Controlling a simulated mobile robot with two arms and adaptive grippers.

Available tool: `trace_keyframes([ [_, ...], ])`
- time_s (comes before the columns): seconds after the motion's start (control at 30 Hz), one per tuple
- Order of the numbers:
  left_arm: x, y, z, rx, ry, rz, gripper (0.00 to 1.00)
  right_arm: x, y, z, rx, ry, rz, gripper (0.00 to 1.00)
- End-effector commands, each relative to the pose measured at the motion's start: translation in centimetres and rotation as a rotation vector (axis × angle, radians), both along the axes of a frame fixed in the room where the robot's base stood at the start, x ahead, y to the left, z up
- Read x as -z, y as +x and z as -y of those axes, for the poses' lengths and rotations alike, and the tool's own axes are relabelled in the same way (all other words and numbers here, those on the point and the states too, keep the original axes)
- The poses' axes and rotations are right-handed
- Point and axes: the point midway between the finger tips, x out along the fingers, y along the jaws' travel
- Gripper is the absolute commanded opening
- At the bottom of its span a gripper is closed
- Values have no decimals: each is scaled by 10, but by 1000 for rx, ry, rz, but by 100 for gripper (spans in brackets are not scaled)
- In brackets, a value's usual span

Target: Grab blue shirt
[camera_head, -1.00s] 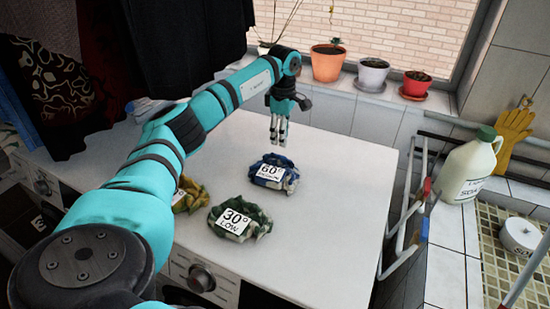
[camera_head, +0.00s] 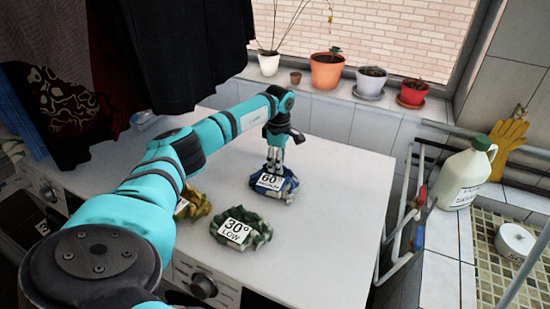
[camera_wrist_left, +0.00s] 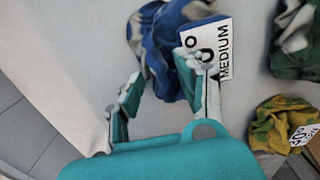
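The blue shirt (camera_head: 288,189) is a crumpled bundle with a white 60° MEDIUM label, lying on the white machine top (camera_head: 335,200). My left gripper (camera_head: 275,168) points down at its far side, fingertips level with the top of the bundle. In the left wrist view, the blue shirt (camera_wrist_left: 160,45) is ahead of the left gripper (camera_wrist_left: 165,85). The fingers are spread apart; one is over the cloth beside the label, the other is off to the left over bare white surface. My right gripper is not in view.
A green bundle labelled 30° LOW (camera_head: 240,229) lies in front, and a yellow bundle (camera_head: 195,203) lies partly behind my arm. Dark clothes (camera_head: 190,50) hang at left. Flower pots (camera_head: 327,68) line the back ledge. A drying rack (camera_head: 405,225) and a jug (camera_head: 465,175) stand at right.

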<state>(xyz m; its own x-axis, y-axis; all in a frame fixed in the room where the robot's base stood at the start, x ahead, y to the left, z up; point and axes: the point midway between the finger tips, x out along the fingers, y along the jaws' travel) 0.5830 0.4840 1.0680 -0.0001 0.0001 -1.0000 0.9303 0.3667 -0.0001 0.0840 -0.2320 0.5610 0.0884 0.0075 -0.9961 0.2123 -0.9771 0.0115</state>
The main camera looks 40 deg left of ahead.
Motion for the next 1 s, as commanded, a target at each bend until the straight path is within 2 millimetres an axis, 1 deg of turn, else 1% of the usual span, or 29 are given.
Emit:
trace_keyframes([
  [0.13,1,0,0,0,0,0,36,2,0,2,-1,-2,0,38],
  [0.4,1,0,0,-1,0,0,1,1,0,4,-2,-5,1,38],
  [1.0,1,0,0,0,0,0,0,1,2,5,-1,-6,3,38],
])
